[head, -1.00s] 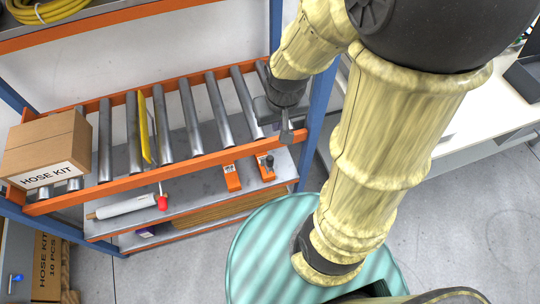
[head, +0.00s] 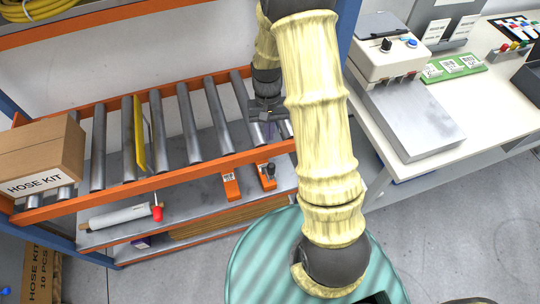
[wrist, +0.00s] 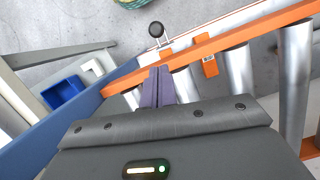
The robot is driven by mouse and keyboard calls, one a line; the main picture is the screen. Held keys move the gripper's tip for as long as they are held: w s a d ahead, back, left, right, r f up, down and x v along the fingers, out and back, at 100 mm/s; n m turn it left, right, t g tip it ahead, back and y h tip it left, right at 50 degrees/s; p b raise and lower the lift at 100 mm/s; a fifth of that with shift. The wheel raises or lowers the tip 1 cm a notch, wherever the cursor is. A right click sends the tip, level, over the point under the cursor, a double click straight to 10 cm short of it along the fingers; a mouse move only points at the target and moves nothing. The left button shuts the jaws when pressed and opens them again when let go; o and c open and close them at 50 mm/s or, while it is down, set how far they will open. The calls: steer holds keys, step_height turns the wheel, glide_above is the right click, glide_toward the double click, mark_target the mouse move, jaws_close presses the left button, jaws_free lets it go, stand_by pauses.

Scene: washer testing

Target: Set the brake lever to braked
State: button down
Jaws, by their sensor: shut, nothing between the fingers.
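A short lever with a black knob (head: 271,168) stands at an orange labelled plate on the rack's lower front, right of centre. In the wrist view the black knob (wrist: 156,29) shows beyond my fingertips, apart from them. A rod with a red knob (head: 157,213) hangs farther left, below the front rail. I cannot tell for certain which one is the brake lever, or its setting. My gripper (head: 268,114) is over the right end of the rollers, partly beside my arm. In the wrist view my gripper (wrist: 158,70) is shut and empty, near the orange rail.
The orange front rail (head: 180,178) crosses below the rollers. A second orange plate (head: 231,187) is left of the black knob. A hose kit box (head: 38,155) and yellow bar (head: 139,132) are on the left. A blue post (wrist: 75,125) is close to my gripper.

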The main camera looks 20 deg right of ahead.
mark_target(271, 172)
stand_by(0.3)
steer(key=x, duration=1)
stand_by(0.4)
steer(key=shift+s+d+r+t, duration=0.1)
steer(key=shift+s+t, duration=0.15)
steer(key=shift+t, duration=0.05)
